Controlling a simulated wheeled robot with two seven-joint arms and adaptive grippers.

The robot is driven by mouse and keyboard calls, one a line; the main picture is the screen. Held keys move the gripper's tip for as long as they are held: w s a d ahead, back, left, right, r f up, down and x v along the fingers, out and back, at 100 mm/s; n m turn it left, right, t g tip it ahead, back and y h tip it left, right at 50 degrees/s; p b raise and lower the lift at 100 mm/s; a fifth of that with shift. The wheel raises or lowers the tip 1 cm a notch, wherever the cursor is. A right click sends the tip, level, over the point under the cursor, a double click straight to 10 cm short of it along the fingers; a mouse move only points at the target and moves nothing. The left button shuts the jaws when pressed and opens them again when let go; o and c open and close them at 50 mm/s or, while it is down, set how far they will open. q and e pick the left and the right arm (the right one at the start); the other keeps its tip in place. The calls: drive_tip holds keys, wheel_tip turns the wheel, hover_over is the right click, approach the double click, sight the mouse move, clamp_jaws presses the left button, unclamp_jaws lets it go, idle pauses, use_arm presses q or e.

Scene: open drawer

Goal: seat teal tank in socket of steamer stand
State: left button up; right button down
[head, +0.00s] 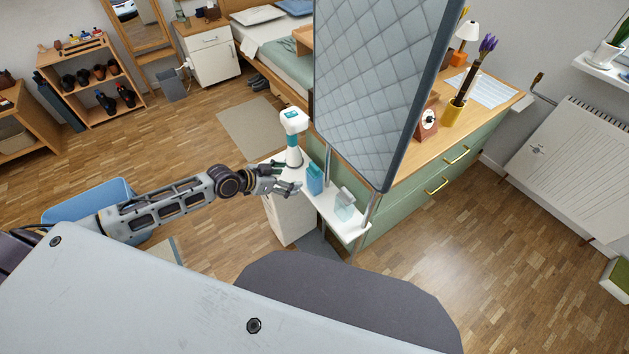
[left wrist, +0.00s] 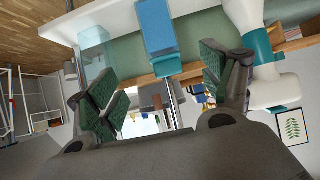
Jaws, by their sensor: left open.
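The teal tank (head: 315,179) stands upright on the white shelf (head: 352,231) of the steamer stand, between a white steamer with teal parts (head: 293,122) and a clear pale tank (head: 344,205). My left gripper (head: 290,183) is just left of the teal tank, open and empty, pointing toward it. In the left wrist view the teal tank (left wrist: 157,28) is ahead of the open fingers (left wrist: 165,88), apart from them. The clear tank (left wrist: 97,60) is at left there and the steamer (left wrist: 258,50) at right. I cannot make out the socket. My right gripper is not in view.
The quilted grey board (head: 375,85) rises above the shelf on metal poles. A green dresser (head: 465,165) with a wooden top stands behind it. A white cabinet (head: 290,220) is beneath the left gripper. A blue bin (head: 110,192) is on the floor at left.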

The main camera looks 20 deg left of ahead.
sight(310, 177)
use_arm(q)
drive_tip(key=shift+b+x, duration=0.4)
drive_tip(key=shift+x, duration=3.25)
drive_tip(key=shift+w+d+f, duration=0.3)
drive_tip(key=shift+w+f, duration=0.05)
drive_tip(key=shift+w, duration=0.05)
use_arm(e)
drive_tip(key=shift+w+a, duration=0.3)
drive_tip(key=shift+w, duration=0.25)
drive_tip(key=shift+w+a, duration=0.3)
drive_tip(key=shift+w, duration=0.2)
use_arm(q)
drive_tip(key=shift+w+f, duration=0.1)
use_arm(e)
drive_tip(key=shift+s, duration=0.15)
